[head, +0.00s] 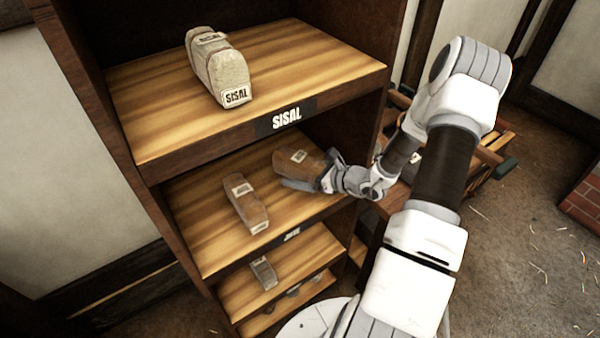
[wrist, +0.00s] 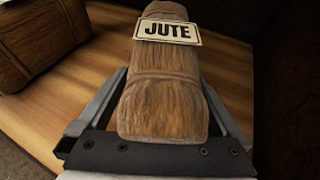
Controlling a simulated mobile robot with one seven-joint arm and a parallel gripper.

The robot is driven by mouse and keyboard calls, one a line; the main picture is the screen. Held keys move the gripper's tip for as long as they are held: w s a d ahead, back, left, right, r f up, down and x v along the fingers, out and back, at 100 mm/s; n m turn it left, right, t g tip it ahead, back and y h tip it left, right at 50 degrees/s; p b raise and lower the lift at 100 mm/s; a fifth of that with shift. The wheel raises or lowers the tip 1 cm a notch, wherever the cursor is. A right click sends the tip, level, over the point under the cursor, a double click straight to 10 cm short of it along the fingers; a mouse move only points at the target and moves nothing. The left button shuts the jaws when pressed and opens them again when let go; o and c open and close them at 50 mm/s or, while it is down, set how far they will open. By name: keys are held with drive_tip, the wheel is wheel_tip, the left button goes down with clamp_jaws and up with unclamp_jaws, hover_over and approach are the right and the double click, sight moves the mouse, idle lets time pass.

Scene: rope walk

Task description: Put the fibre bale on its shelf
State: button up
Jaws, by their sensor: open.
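A brown fibre bale (head: 299,164) labelled JUTE lies on the middle shelf (head: 205,245), toward its right side. It also fills the middle of the wrist view (wrist: 165,95). My gripper (head: 305,180) is at the bale's near end, open, with one finger on each side of it. In the wrist view a narrow gap shows beside the bale at each finger. A second brown bale (head: 245,205) lies on the same shelf to the left and shows at the left edge of the wrist view (wrist: 35,40). The shelf's edge label (head: 291,235) is too small to read surely.
The upper shelf (head: 320,65), labelled SISAL, holds one pale SISAL bale (head: 218,68) and is bare on its right. A small greyish bale (head: 264,272) lies on the shelf below. The rack's right side panel stands close to my gripper. A wooden cart (head: 490,160) stands at right.

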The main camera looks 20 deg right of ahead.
drive_tip(key=shift+r, duration=0.3)
drive_tip(key=p+v, duration=0.2)
drive_tip(key=v, duration=1)
drive_tip(key=shift+f, duration=0.2)
